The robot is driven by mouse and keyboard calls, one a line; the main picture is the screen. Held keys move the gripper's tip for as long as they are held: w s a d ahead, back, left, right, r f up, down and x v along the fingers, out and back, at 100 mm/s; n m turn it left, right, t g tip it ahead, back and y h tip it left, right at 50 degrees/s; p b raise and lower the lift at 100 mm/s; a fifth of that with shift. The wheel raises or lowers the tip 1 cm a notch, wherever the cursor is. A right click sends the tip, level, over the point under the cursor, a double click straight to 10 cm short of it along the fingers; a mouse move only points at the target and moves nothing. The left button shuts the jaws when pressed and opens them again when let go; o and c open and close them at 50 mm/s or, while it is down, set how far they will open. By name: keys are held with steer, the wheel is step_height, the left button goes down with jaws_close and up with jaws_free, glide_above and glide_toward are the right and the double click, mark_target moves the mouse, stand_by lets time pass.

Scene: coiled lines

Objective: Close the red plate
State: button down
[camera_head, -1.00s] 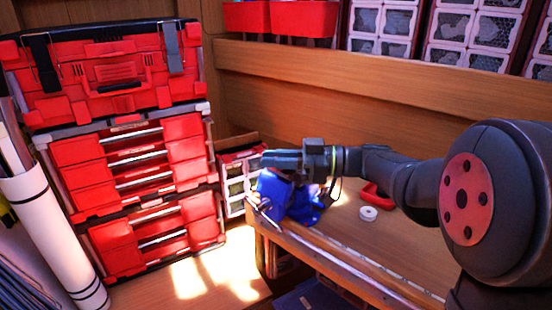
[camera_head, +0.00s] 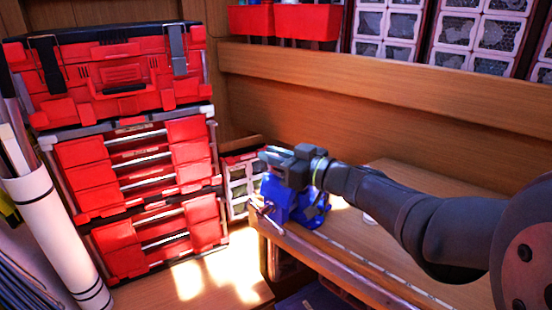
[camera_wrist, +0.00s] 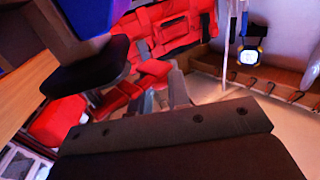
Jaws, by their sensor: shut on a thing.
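A stack of red tool cases (camera_head: 130,150) stands at the left, with a latched case (camera_head: 120,75) on top and red fronts with pale bars below. I cannot tell which red part is the plate. The red stack also shows in the wrist view (camera_wrist: 170,30). My gripper (camera_head: 268,157) is right of the stack, beside a blue object (camera_head: 290,203) on the bench corner, and apart from the red fronts in the head view. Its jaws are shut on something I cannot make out. A blue shape (camera_wrist: 90,15) and a dark part (camera_wrist: 85,68) fill the wrist view's upper left.
The wooden bench (camera_head: 430,180) has a front edge below my arm. A white roll (camera_head: 50,230) leans at the far left. A small compartment case (camera_head: 238,185) stands behind the blue object. Red bins (camera_head: 305,20) hang above. The sunlit floor area is clear.

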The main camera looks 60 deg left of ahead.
steer(key=m+t, duration=0.1)
steer(key=a+m+t+y, duration=0.1)
steer(key=t, duration=0.1)
steer(key=m+t, duration=0.1)
steer(key=shift+w+a+t, duration=0.15)
steer(key=shift+w+t, duration=0.15)
steer(key=shift+w+a+m+t+y, duration=0.15)
steer(key=shift+w+a+m+t, duration=0.1)
steer(key=shift+m+t, duration=0.55)
steer(key=shift+w+a+m+t+y, duration=0.2)
steer(key=shift+m+t, duration=0.2)
steer(key=shift+t, duration=1)
steer(key=shift+r, duration=0.1)
steer(key=c, duration=1.5)
jaws_free()
steer(key=shift+o, duration=0.2)
steer(key=shift+d, duration=0.1)
steer(key=s+d, duration=0.1)
steer(key=d, duration=1.6)
steer(key=shift+s, duration=0.15)
steer(key=shift+o, duration=0.4)
